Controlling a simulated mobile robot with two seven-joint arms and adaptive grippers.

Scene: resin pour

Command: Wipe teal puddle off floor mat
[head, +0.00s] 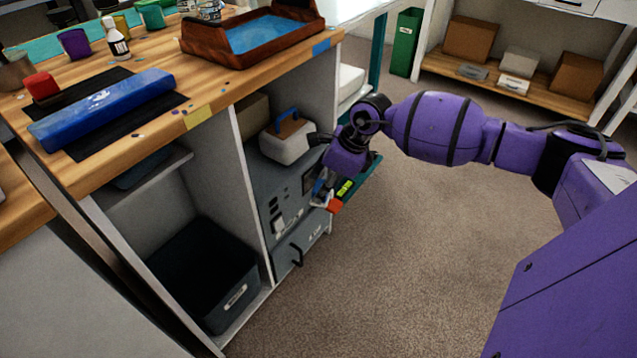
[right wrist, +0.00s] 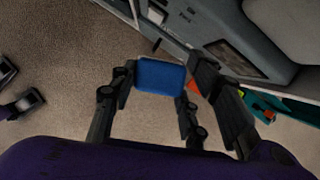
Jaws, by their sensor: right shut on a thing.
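My right gripper (head: 322,202) is low in front of the cabinet, above the floor. In the right wrist view its fingers (right wrist: 160,82) are shut on a blue block (right wrist: 160,77), which looks like a sponge. A strip of teal (head: 369,176), likely the floor mat, shows behind the gripper; most of it is hidden by the arm and cabinet. Teal also shows at the right of the wrist view (right wrist: 285,106). I cannot make out a separate puddle. Two dark fingertips at the wrist view's left edge look like my left gripper (right wrist: 17,88), apart and empty.
The cabinet (head: 240,180) stands at left, with a dark bin (head: 185,300) and a grey machine (head: 282,240) inside. The worktop (head: 160,75) above bears a blue tray (head: 265,33) and bottles. Red and yellow pieces (head: 335,206) show by the gripper. Carpet at right is clear.

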